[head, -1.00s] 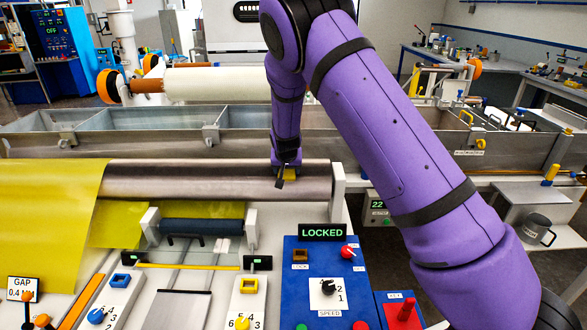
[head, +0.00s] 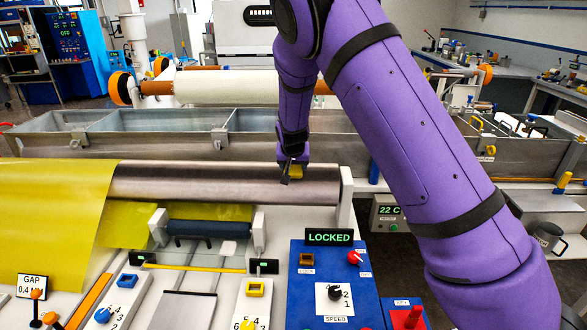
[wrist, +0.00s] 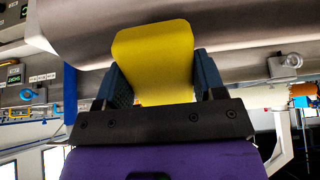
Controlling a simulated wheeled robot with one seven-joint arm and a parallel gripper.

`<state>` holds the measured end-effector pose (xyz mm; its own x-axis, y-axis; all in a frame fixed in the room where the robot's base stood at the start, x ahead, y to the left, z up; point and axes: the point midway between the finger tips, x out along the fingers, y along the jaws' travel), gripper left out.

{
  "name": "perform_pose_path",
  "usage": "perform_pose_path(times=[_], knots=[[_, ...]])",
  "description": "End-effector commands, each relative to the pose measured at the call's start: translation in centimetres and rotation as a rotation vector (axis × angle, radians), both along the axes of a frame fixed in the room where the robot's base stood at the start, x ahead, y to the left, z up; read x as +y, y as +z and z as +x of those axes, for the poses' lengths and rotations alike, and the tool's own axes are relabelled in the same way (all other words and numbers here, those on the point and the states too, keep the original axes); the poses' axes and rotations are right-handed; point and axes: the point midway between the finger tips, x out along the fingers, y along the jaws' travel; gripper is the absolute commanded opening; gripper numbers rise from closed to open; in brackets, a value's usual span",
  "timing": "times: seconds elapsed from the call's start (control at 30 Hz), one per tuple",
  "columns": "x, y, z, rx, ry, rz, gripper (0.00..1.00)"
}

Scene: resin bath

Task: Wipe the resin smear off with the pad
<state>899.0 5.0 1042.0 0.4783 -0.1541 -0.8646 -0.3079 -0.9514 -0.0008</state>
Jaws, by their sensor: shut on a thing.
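My gripper (head: 291,171) is shut on a yellow pad (wrist: 155,60), which stands out between the two dark fingers in the wrist view. In the head view the pad (head: 297,171) is a small yellow patch at the steel roller (head: 200,183), near its right end. In the wrist view the roller (wrist: 230,30) fills the space beyond the pad. The pad's far edge overlaps the roller in the picture; I cannot tell whether they touch. I cannot make out the resin smear in either view.
A yellow sheet (head: 45,220) runs over the roller's left part. A white bracket (head: 346,190) stands at its right end. A blue control panel (head: 325,285) with a LOCKED display (head: 329,237) is in front. A long metal trough (head: 160,143) lies behind.

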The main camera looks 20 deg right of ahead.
Motion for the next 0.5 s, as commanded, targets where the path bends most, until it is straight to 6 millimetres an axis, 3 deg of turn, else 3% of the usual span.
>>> perform_pose_path(times=[0.5], knots=[[0.15,0.93,-0.56,0.001,-0.001,0.001,0.44]])
